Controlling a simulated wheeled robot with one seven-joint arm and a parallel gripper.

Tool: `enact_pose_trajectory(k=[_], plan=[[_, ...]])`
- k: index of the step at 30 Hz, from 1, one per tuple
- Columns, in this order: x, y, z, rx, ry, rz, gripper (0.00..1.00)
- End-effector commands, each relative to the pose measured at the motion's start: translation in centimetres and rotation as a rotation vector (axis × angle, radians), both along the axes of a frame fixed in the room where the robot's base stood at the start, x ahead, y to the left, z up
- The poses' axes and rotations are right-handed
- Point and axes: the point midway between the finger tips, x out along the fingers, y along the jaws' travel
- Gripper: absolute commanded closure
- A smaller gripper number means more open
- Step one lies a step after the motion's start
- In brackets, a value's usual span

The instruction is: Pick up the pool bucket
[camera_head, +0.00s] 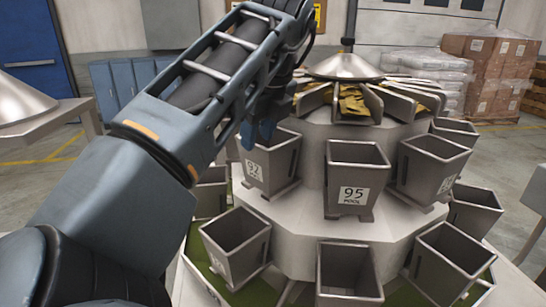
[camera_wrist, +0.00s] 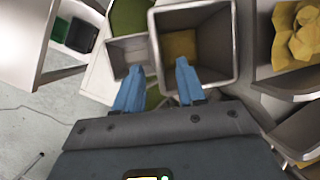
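Grey open-topped weigh buckets ring the weigher. The bucket marked "95 POOL" (camera_head: 356,200) faces me in the middle of the upper ring. A bucket marked "92" (camera_head: 268,168) with a blurred word below stands to its left. My gripper (camera_head: 256,133) is at the back left edge of the 92 bucket, partly covered by my arm. In the wrist view my gripper (camera_wrist: 158,82) is open, its blue fingers apart. The left wall of a large bucket (camera_wrist: 236,50) with something yellow in it lies between the fingertips' lines. I cannot tell whether they touch it.
Another labelled bucket (camera_head: 428,178) stands to the right, and lower buckets (camera_head: 345,285) hang below. Radial feeder troughs with yellow pieces (camera_head: 352,102) lie under a metal cone (camera_head: 344,66). Wrapped sacks (camera_head: 425,72) and boxes (camera_head: 490,65) stand behind.

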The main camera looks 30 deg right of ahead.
Motion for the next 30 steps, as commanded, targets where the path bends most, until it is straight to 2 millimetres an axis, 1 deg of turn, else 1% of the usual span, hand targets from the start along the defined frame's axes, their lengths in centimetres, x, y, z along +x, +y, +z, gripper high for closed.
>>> enact_pose_trajectory(k=[5,10,13,16,22,23,30], plan=[[0.8,0.1,-1.5,-0.001,0.0,0.003,0.6],[2.0,0.2,-3.8,-0.002,0.001,0.003,0.6],[2.4,0.2,-4.8,-0.002,-0.001,0.003,0.6],[2.6,0.1,-5.3,-0.002,-0.001,0.003,0.6],[2.7,0.1,-5.4,-0.002,-0.003,0.001,0.6],[2.7,0.1,-5.4,-0.002,-0.003,0.001,0.61],[2.7,0.1,-5.4,-0.002,-0.003,0.001,0.84]])
